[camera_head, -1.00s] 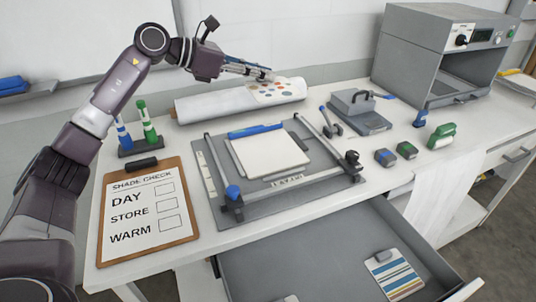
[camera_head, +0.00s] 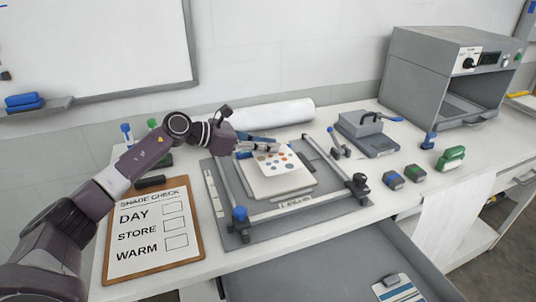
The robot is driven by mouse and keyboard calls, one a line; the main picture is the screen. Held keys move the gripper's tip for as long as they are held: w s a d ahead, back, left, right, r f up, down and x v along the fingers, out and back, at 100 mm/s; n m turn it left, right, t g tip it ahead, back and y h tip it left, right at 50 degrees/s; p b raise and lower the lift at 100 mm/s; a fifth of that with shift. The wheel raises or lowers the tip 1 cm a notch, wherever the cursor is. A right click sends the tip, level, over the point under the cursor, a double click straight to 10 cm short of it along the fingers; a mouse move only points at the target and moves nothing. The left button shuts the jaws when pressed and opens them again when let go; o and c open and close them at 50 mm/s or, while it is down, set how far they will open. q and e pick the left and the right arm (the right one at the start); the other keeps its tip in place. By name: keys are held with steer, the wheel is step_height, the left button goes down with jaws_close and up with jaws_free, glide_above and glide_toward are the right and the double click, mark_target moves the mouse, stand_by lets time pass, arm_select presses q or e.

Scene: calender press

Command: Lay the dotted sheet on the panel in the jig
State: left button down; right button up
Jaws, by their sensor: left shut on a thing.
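The dotted sheet (camera_head: 283,161) is white with coloured dots. My left gripper (camera_head: 277,147) is shut on its back edge and holds it over the panel (camera_head: 275,188) in the jig. The panel is a pale square, partly covered by the sheet. I cannot tell whether the sheet touches the panel. The jig (camera_head: 239,228) is a grey base with side rails and a front bar, in the middle of the table. My right gripper is not in view.
A clipboard (camera_head: 152,262) lies left of the jig. A white roll (camera_head: 265,115) lies behind it. A grey press (camera_head: 372,134) and several small blocks (camera_head: 393,180) stand to the right. An open drawer (camera_head: 330,270) juts out in front, with a striped sheet inside.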

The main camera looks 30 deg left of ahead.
mark_target(268, 155)
arm_select(q)
step_height(268, 155, down, 4)
steer(key=shift+r, duration=0.15)
steer(key=c, duration=2.3)
jaws_free()
steer(key=shift+c, duration=0.2)
steer(key=o, duration=0.4)
steer(key=shift+o, duration=0.2)
